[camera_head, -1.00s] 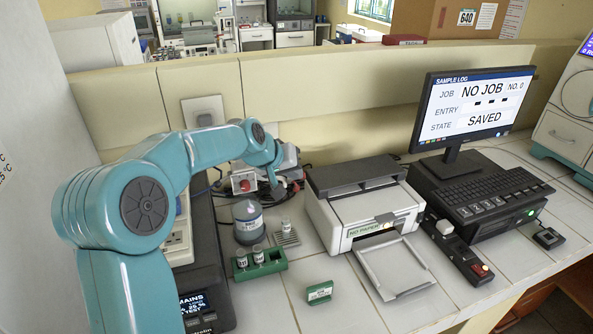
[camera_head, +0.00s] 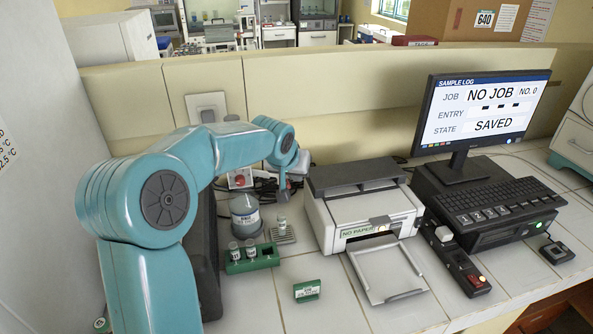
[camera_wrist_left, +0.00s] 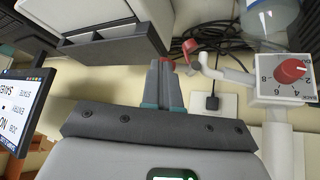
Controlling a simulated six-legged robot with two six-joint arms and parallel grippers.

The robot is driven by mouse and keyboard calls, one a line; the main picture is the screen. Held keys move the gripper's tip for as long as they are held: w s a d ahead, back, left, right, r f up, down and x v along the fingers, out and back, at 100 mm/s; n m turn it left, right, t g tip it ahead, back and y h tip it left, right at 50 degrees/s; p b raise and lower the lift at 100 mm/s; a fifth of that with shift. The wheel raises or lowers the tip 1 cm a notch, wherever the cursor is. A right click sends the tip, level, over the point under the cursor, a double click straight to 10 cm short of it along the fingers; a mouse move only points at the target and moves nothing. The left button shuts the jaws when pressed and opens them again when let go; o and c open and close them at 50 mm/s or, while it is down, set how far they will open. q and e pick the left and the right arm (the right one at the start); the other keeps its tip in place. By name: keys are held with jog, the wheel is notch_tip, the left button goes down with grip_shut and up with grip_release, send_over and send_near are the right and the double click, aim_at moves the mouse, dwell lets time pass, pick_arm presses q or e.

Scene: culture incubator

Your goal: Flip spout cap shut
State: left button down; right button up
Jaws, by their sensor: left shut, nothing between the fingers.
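My left gripper (camera_head: 284,192) hangs behind the bottle and vials, left of the printer. In the left wrist view its fingers (camera_wrist_left: 164,64) are together with nothing between them. Just right of the tips is a white bent spout (camera_wrist_left: 205,67) with a small red piece (camera_wrist_left: 190,46), apparently its cap. I cannot tell whether the cap is open or touches the fingers. The spout runs to a white box (camera_wrist_left: 285,90) with a red dial knob (camera_wrist_left: 291,71); the box shows small in the head view (camera_head: 240,179). My right gripper is out of view.
A labelled bottle (camera_head: 246,217) and a green vial rack (camera_head: 252,259) stand in front of the gripper. A printer (camera_head: 370,212) is to the right. Black cables (camera_wrist_left: 230,40) and a wall socket (camera_wrist_left: 218,103) lie near the fingers.

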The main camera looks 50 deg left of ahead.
pick_arm(q)
jog(key=f+g+y+b, duration=0.1)
jog(key=y+b, duration=0.1)
jog(key=b, duration=0.1)
jog(key=m+g+y+b, duration=0.1)
jog(key=b, duration=0.2)
jog(key=shift+d+f+m+y+b, duration=0.1)
jog(key=shift+f+m+y+b, duration=0.2)
jog(key=shift+f+y+b, duration=0.1)
jog(key=shift+r, duration=0.1)
jog(key=shift+s+a+r, duration=0.2)
jog(key=shift+s+a, duration=0.1)
jog(key=shift+a, duration=0.2)
jog(key=shift+w, duration=0.1)
